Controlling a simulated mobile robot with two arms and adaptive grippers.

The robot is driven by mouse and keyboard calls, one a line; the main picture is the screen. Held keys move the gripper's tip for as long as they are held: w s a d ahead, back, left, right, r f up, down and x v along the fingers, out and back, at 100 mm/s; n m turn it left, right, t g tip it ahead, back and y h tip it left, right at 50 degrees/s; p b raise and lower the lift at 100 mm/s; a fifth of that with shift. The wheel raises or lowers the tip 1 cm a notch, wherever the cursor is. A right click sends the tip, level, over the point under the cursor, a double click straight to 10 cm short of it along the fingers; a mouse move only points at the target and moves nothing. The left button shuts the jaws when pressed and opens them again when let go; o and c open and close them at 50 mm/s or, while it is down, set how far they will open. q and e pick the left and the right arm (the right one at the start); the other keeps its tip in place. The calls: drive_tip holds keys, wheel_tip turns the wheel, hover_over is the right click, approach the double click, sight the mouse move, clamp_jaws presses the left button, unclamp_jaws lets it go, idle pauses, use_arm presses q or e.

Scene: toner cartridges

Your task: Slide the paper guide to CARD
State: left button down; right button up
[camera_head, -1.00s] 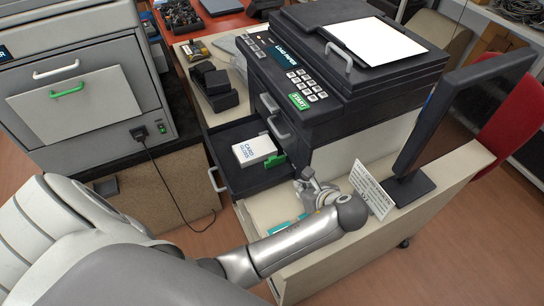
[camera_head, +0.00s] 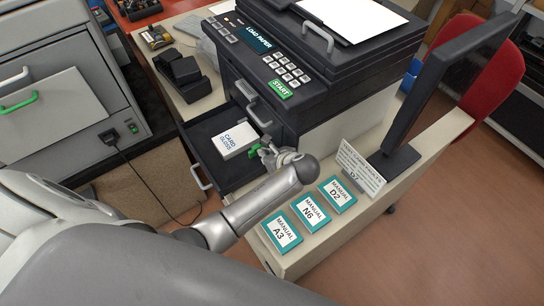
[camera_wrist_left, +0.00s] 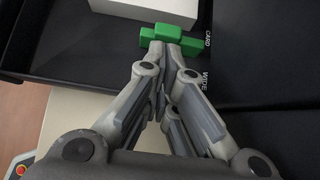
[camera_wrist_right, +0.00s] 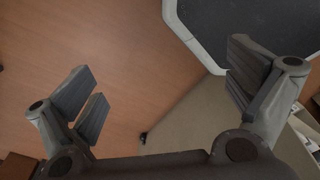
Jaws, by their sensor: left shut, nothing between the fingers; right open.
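The green paper guide (camera_head: 255,150) stands in the open black paper drawer (camera_head: 207,150), against or very near a white card pack (camera_head: 236,138) marked CARD GLOSS. In the left wrist view the guide (camera_wrist_left: 172,38) is level with the CARD label (camera_wrist_left: 208,35); the WIDE label (camera_wrist_left: 206,80) lies nearer to me. My left gripper (camera_head: 266,152) is shut and empty, its tips (camera_wrist_left: 166,46) at the near side of the guide; contact is hard to tell. My right gripper (camera_wrist_right: 160,85) is open and empty in its wrist view, above the floor.
The printer (camera_head: 300,75) stands behind the drawer, its display reading LOAD PAPER. Manuals A3 (camera_head: 281,232), N6 (camera_head: 312,212) and D2 (camera_head: 338,194) lie on the bench at the right. A small sign (camera_head: 360,168) and a monitor (camera_head: 445,90) stand beyond them.

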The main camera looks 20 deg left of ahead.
sight(256, 147)
use_arm(q)
drive_tip(key=shift+x, duration=0.9)
drive_tip(key=shift+w+a+f, duration=0.1)
drive_tip(key=shift+a+f, duration=0.05)
use_arm(e)
drive_tip(key=shift+w+a, duration=0.1)
drive_tip(key=shift+a, duration=0.8)
use_arm(q)
drive_tip(key=w+a, duration=0.1)
drive_tip(key=w+a+p, duration=0.1)
drive_tip(key=a, duration=0.1)
drive_tip(key=shift+a+p, duration=0.1)
drive_tip(key=shift+p, duration=0.2)
drive_tip(key=shift+a, duration=0.1)
use_arm(e)
drive_tip(key=shift+w+d+r, duration=0.15)
drive_tip(key=shift+d+r, duration=0.35)
drive_tip(key=shift+r, duration=0.2)
